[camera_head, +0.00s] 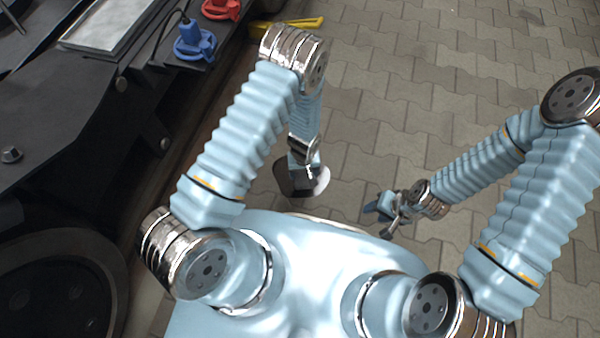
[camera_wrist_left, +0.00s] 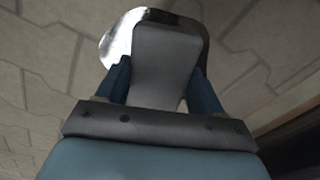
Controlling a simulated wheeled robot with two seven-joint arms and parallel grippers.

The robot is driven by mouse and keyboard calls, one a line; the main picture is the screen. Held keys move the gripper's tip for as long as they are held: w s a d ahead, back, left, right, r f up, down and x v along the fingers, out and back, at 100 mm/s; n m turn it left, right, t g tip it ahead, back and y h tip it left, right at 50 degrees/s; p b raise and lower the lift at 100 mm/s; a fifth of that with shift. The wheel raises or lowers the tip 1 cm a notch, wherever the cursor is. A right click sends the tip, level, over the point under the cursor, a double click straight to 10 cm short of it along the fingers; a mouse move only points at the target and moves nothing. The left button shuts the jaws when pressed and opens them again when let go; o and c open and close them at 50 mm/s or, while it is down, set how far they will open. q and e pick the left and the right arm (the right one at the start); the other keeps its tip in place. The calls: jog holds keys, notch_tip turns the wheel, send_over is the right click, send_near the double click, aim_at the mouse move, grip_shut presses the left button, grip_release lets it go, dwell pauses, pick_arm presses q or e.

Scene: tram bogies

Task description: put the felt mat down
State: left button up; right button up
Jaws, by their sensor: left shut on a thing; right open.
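My left gripper (camera_head: 308,186) hangs low over the paving, in front of my body. In the left wrist view its two blue fingers (camera_wrist_left: 160,88) are shut on a grey, tapering piece (camera_wrist_left: 166,62), which I take to be part of the felt mat. Beyond it shows a rounded shape, bright on the left and dark on the right. The head view shows a similar dark and pale rounded patch (camera_head: 322,181) around the gripper. I cannot tell whether it touches the ground. My right gripper (camera_head: 379,219) is open and empty, low over the paving to the right.
A dark bogie frame (camera_head: 70,150) with a large wheel (camera_head: 55,285) fills the left side. A blue part (camera_head: 195,42), a red part (camera_head: 220,9) and a metal tray (camera_head: 108,25) are on it. A yellow piece (camera_head: 285,27) lies beside it. Paving (camera_head: 420,70) at the upper right is clear.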

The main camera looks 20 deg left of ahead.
pick_arm(q)
jog(key=w+f, duration=0.1)
jog(key=w+a+f, duration=0.1)
jog(key=f, duration=0.2)
jog(key=shift+w+a+f+b, duration=0.25)
jog(key=shift+w+a+b, duration=0.05)
jog(key=shift+w+a, duration=0.1)
jog(key=shift+w+a+f+b, duration=0.1)
jog(key=shift+f+b, duration=0.1)
jog(key=shift+f, duration=0.65)
jog(key=shift+w+f+b, duration=0.1)
jog(key=shift+f+b, duration=0.05)
jog(key=shift+f, duration=0.7)
jog(key=shift+f, duration=0.1)
jog(key=o, duration=1.1)
